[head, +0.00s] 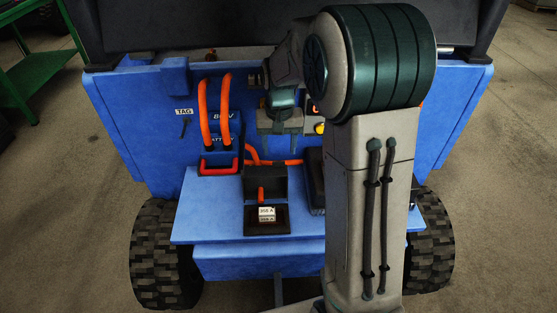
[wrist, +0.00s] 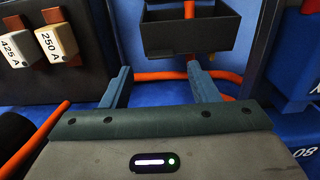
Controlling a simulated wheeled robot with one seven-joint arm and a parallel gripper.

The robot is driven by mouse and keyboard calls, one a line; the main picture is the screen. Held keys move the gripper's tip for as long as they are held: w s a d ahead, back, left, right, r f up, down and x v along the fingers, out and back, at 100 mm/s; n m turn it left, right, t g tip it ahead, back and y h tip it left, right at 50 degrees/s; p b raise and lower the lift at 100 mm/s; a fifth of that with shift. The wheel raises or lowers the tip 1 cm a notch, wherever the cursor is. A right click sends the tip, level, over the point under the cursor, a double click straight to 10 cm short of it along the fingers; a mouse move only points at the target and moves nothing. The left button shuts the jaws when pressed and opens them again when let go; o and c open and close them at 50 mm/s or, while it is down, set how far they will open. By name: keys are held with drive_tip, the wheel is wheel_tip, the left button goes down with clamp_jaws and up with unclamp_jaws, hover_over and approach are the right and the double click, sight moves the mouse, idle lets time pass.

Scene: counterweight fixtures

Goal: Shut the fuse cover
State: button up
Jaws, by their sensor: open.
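The fuse cover (head: 265,182) is a dark box-shaped lid with an orange tab (head: 261,194). It stands open, upright behind the fuse base (head: 250,220), and a white fuse marked 355 A (head: 267,212) shows in the base. In the wrist view a dark open box, which looks like the cover (wrist: 190,36), lies beyond my fingertips. My gripper (head: 281,140) is above and behind the cover, partly hidden by my arm. In the wrist view my gripper (wrist: 160,76) is open and empty, its two blue-grey fingers apart, with no clear contact with the box.
A dark rack (wrist: 30,85) with fuses marked 425 A and 250 A is beside my gripper. An orange cable (wrist: 150,75) runs behind the cover. The blue shelf (head: 205,220) is clear at left.

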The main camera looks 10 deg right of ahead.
drive_tip(key=shift+f+b, duration=0.35)
drive_tip(key=shift+f, duration=2)
clamp_jaws()
